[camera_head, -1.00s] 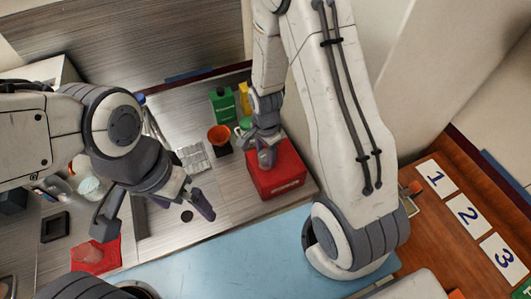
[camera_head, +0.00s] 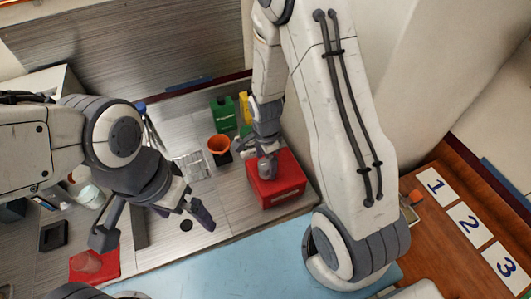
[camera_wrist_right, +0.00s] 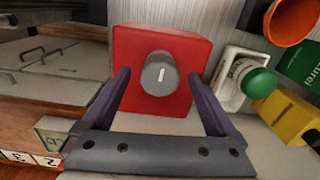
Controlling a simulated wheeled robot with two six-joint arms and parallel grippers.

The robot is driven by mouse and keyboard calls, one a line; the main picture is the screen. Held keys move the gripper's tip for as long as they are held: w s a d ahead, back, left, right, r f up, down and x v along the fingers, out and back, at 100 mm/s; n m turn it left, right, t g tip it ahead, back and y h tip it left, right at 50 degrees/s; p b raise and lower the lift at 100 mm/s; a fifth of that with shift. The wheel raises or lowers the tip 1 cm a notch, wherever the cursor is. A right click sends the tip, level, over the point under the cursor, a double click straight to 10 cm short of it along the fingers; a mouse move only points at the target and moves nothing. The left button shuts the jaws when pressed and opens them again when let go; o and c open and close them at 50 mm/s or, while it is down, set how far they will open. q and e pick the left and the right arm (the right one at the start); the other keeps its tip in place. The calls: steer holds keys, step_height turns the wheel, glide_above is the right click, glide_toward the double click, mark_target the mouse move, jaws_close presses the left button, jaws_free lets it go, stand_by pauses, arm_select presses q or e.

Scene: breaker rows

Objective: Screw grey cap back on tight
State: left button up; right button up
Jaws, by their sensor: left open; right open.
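A grey round cap (camera_wrist_right: 159,75) with a white line mark sits on the face of a red box (camera_wrist_right: 125,50) in the right wrist view. The red box also shows in the head view (camera_head: 285,185). My right gripper (camera_wrist_right: 160,82) is open, with its two dark fingers on either side of the cap and gaps between them and it. Whether the cap is fully seated cannot be told. My left gripper (camera_head: 153,222) is open and empty over the left counter.
An orange funnel (camera_head: 219,144), a green box (camera_head: 223,113) and a yellow box (camera_head: 245,108) stand behind the red box. A red mat (camera_head: 106,264) with a cup lies at the left. Numbered cards (camera_head: 468,223) lie right.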

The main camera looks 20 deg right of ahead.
step_height(320, 180, up, 10)
steer(key=b, duration=0.1)
steer(key=shift+b, duration=0.35)
steer(key=shift+f, duration=0.15)
step_height(320, 180, down, 10)
steer(key=shift+s+p, duration=0.1)
steer(key=shift+p, duration=0.95)
steer(key=shift+f, duration=0.25)
steer(key=shift+r+n, duration=0.1)
steer(key=shift+n, duration=1.3)
